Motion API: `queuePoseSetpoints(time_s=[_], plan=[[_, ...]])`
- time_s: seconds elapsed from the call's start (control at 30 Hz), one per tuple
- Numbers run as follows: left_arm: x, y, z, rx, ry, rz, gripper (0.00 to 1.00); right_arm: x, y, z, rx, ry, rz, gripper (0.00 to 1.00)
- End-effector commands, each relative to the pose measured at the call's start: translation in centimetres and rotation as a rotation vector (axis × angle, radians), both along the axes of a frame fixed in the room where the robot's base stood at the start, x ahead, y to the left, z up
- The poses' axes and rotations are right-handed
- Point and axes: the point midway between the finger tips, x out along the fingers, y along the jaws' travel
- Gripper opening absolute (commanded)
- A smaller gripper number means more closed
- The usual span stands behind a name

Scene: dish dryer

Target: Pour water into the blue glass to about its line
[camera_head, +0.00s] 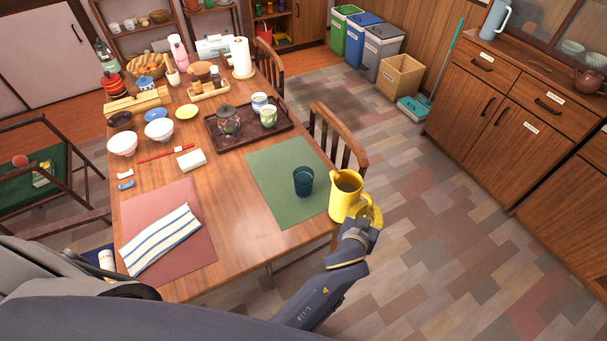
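The blue glass (303,182) stands upright on the green placemat (272,168), near the table's right edge. Its line and any water in it are too small to make out. A yellow pitcher (341,203) is just right of the glass, apart from it, and looks about upright. I cannot tell whether its base rests on the mat's edge or is held above it.
A dark tray (223,146) with a teapot and cups stands behind the green mat. A pink mat (200,248) with a striped cloth (160,243) lies to the left. A wooden chair (338,137) stands close behind the pitcher. Open floor lies to the right.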

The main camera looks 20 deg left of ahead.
Motion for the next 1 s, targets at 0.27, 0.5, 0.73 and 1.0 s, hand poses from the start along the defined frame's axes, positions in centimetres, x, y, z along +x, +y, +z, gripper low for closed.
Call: queuePoseSetpoints(time_s=[0.27,0.5,0.73,1.0], plan=[[0.1,0.4,1.1,-0.066,0.016,0.009,0.00,0.0,0.0,0.0,0.000,0.000,0.000,0.40],[0.3,0.8,2.3,-0.177,0.057,0.011,0.00,0.0,0.0,0.0,0.000,0.000,0.000,0.40],[0.6,1.5,3.4,-0.286,0.095,0.013,0.00,0.0,0.0,0.0,0.000,0.000,0.000,0.40],[1.0,2.4,4.4,-0.412,0.141,0.012,0.00,0.0,0.0,0.0,0.000,0.000,0.000,0.40]])
